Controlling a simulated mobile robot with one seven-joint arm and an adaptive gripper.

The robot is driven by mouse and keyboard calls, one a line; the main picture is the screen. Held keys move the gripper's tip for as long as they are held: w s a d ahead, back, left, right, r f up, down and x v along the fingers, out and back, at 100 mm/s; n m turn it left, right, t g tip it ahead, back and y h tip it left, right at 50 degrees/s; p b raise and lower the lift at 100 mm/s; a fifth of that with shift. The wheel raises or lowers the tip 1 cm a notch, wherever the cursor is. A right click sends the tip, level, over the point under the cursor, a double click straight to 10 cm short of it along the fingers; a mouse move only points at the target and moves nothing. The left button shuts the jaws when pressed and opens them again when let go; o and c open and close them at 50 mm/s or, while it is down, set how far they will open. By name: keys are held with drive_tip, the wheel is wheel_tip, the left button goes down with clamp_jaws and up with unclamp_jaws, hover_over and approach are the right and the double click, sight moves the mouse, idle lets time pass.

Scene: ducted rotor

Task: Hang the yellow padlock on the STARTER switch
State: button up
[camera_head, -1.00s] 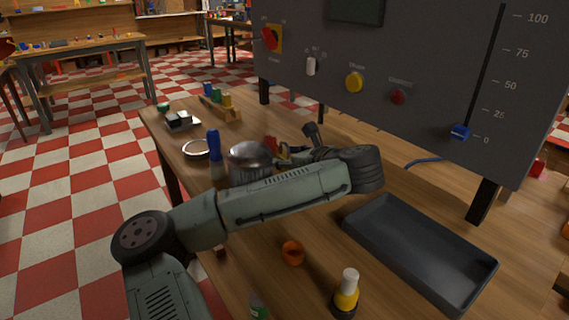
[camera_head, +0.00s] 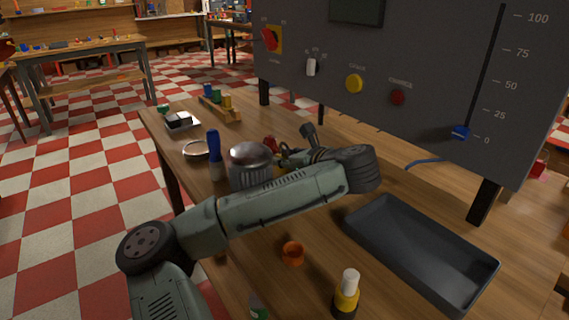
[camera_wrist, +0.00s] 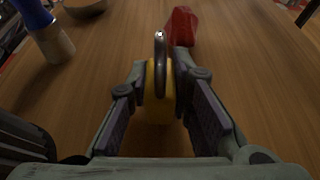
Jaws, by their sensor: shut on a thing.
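The yellow padlock (camera_wrist: 160,92) is between the fingers of my gripper (camera_wrist: 161,90) in the wrist view, its metal shackle (camera_wrist: 160,48) pointing up the picture. My gripper is shut on it, low over the wooden table. In the head view my gripper (camera_head: 289,157) is partly hidden by my arm, and the padlock is hard to make out. The switch panel (camera_head: 440,60) stands at the back right, with a red knob (camera_head: 269,40) on a yellow plate and a white switch (camera_head: 311,67). The labels are too blurred to tell which is STARTER.
A red object (camera_wrist: 182,25) lies just beyond the padlock. A dark tray (camera_head: 420,250), an orange ring (camera_head: 292,253) and a yellow bottle (camera_head: 346,295) are nearer the front.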

clamp_jaws()
wheel_tip(320, 180, up, 18)
drive_tip(key=shift+b, duration=0.4)
idle(0.7)
